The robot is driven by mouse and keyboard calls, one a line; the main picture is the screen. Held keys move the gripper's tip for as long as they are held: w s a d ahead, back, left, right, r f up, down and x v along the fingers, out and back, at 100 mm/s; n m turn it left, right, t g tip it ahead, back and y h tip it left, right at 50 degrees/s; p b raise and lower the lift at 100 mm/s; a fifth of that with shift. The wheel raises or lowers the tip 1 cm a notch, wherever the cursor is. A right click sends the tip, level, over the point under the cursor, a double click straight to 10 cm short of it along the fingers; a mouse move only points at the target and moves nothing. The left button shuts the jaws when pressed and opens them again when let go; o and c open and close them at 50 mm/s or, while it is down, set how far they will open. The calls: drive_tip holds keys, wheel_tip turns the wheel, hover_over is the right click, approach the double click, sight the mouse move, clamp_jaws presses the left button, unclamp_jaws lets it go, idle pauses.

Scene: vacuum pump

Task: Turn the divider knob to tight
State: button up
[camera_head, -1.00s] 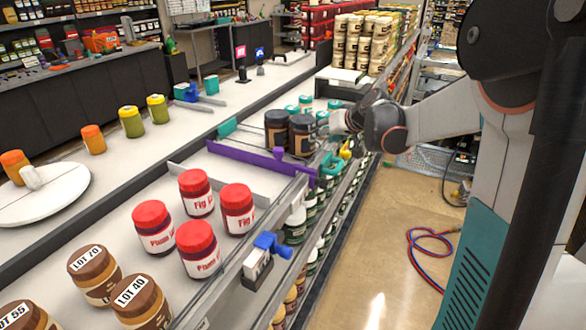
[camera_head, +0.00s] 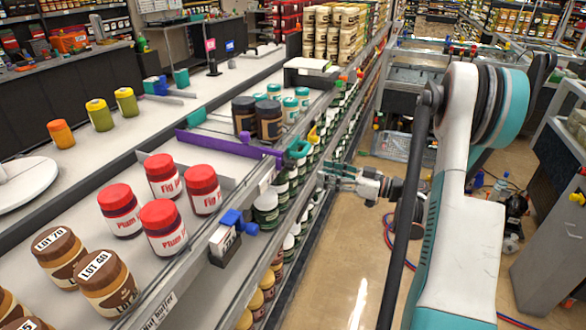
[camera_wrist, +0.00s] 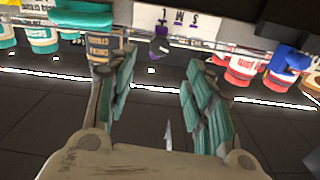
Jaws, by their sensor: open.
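A long purple divider (camera_head: 222,144) lies across the shelf top between the red-lidded jars and the dark jars. Its purple knob shows in the wrist view (camera_wrist: 159,47) at the shelf's front edge, below a white card. My gripper (camera_head: 326,174) is beside the shelf front over the aisle, pointing left toward the shelf. In the wrist view its teal fingers (camera_wrist: 157,78) are spread with nothing between them. The knob appears between and beyond the fingertips, apart from them. I cannot read a tight or loose mark on it.
Blue (camera_head: 231,218) and teal (camera_head: 298,148) fittings stick out along the shelf's front rail. Red-lidded jars (camera_head: 164,222) and dark jars (camera_head: 268,119) stand on either side of the divider. More jars (camera_head: 266,209) stand on the shelf below. The aisle floor is clear near the shelf.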

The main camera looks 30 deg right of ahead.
sight(295, 166)
drive_tip(key=b+x, duration=0.3)
drive_tip(key=x, duration=0.8)
drive_tip(key=shift+w+a, duration=0.25)
drive_tip(key=shift+w, duration=0.05)
drive_tip(key=c, duration=1.1)
